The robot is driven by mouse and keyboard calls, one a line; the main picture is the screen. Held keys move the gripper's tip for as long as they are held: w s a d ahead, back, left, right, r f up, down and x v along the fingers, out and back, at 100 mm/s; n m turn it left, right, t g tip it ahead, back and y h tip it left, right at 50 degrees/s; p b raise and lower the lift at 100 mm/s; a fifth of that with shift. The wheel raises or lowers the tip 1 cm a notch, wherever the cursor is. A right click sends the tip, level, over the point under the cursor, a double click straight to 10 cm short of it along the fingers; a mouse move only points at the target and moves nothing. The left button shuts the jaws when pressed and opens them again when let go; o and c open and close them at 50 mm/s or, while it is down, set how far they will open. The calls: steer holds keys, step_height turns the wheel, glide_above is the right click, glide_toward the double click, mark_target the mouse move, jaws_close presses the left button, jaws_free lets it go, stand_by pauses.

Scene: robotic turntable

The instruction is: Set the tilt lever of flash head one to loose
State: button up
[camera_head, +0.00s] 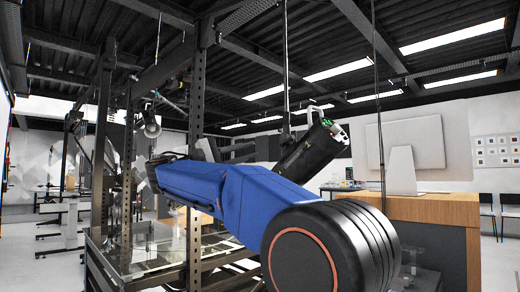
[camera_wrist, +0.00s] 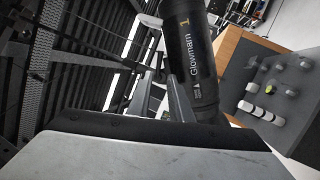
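Flash head one is a black cylinder (camera_head: 312,150) tilted at the centre right of the head view, with green at its upper end. In the wrist view, flash head one (camera_wrist: 193,55) shows the label "Glowmarn" and a yellow 1. My gripper (camera_wrist: 161,76) has two grey fingers with a gap between them, just left of and below the cylinder in the picture. Whether a finger touches it I cannot tell. In the head view my gripper (camera_head: 270,148) points right at the flash head, partly hidden by my blue arm. I cannot make out the tilt lever.
A dark upright post (camera_head: 196,110) and a glass-topped frame (camera_head: 145,255) stand left. A wooden-topped desk (camera_head: 430,208) with a monitor (camera_head: 403,140) is behind at right. A hanging rod (camera_head: 285,60) and a cable (camera_head: 378,100) come down near the flash head. Another lamp (camera_head: 151,125) hangs left.

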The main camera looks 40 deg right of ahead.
steer(key=shift+v, duration=1.5)
steer(key=c, duration=0.3)
steer(key=shift+r, duration=0.15)
jaws_close()
step_height(320, 180, up, 10)
steer(key=m+t+y, duration=0.3)
steer(key=m+y, duration=0.1)
steer(key=m, duration=1.1)
glide_above(287, 141)
steer(key=a, duration=0.6)
steer(key=shift+s+d+f, duration=0.1)
steer(key=shift+d+f, duration=1.15)
steer(key=shift+f, duration=0.1)
